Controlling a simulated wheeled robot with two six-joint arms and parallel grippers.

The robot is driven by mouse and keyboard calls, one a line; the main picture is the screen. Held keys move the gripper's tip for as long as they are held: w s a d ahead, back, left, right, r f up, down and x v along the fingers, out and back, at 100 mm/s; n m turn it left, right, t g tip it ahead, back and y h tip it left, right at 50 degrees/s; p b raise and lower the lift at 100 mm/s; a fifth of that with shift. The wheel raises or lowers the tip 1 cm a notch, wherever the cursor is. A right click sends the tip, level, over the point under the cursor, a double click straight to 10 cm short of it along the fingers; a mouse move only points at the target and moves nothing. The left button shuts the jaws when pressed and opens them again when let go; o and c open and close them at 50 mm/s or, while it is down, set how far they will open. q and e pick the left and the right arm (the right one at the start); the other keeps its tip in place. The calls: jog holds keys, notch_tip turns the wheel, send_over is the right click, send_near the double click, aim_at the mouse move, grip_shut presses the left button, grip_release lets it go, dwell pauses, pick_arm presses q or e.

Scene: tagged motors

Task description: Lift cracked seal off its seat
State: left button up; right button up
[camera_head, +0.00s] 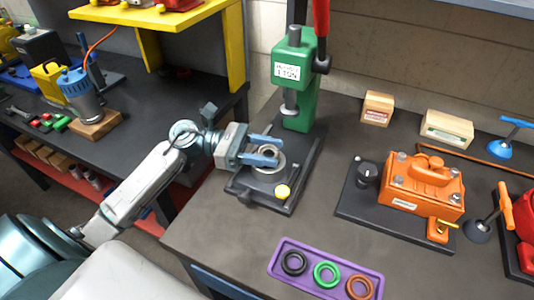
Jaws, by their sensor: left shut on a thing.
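My left gripper (268,153) reaches in from the left over the round metal seat (267,170) on the dark base plate of the green press (298,80). Its blue fingers are closed on a small dark ring, the cracked seal (271,152), at the seat. The fingers hide much of the seal, and I cannot make out the crack or any gap beneath it. A purple tray (281,249) at the front holds a black ring (294,263), a green ring (326,274) and a brown ring (359,287). My right gripper is out of view.
An orange pump-like unit (424,184) stands to the right. The bench between plate and tray is clear. A yellow stand (237,45) is at the left.

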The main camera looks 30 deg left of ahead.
pick_arm(q)
notch_tip(320, 180, up, 2)
jog(key=shift+s+d+r, duration=0.1)
jog(key=shift+r, duration=0.15)
jog(key=s+d+r+p, duration=0.1)
jog(key=s+d+r, duration=0.3)
jog(key=s+d, duration=0.6)
jog(key=shift+s+d, duration=0.2)
jog(key=shift+s, duration=0.7)
